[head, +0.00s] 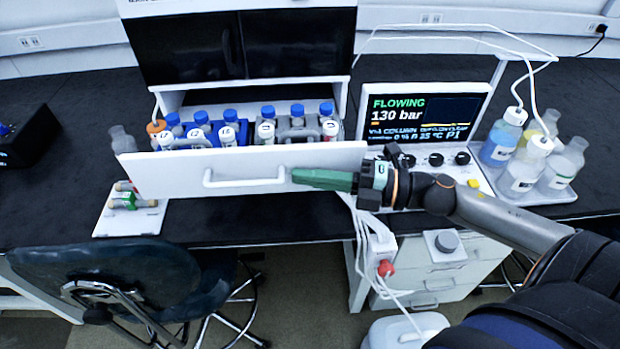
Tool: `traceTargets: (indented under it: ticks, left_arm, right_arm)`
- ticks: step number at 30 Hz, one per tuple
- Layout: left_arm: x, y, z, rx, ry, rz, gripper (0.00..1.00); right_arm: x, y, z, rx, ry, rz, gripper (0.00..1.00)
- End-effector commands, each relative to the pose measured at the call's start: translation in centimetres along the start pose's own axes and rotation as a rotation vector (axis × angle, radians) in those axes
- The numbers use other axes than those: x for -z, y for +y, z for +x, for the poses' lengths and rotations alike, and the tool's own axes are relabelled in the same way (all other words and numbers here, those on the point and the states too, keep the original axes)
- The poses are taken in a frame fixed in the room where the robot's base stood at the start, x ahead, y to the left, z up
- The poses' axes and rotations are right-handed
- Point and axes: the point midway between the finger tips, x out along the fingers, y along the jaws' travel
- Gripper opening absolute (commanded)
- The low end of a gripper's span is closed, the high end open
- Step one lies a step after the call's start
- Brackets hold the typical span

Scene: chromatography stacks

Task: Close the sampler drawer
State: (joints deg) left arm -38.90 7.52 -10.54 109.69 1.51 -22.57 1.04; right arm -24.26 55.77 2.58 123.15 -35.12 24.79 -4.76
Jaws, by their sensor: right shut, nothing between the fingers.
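The sampler drawer (330,162) is pulled out toward me from the stack. Its white front panel carries a white bar handle (243,182). Bottles with blue caps and several labelled vials stand inside it. My right gripper (296,177) comes in from the right and is shut, with its green fingers level with the front panel. Its tips are at the right end of the handle, at or very near the panel; I cannot tell whether they touch. Nothing is held. My left gripper is not in view.
A screen (424,112) reading FLOWING, 130 bar, stands right of the drawer, above knobs. Solvent bottles (527,165) with tubing stand on a tray at the right. A white rack (131,218) lies front left on the dark bench (60,205). A chair (110,275) is below.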

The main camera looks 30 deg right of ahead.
Motion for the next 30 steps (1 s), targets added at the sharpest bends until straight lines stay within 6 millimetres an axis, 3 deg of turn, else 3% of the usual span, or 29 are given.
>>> traceTargets:
  ticks: [8,21,30]
  left_arm:
    - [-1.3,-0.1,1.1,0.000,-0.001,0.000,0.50]
    - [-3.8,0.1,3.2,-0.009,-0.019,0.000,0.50]
    - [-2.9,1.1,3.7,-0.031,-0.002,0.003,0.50]
  right_arm:
    - [-4.0,-0.2,0.9,-0.002,-0.004,-0.008,0.00]
    - [-12.9,-0.1,3.1,-0.003,-0.006,-0.005,0.00]
    - [-16.9,0.0,4.2,-0.002,-0.004,-0.001,0.00]
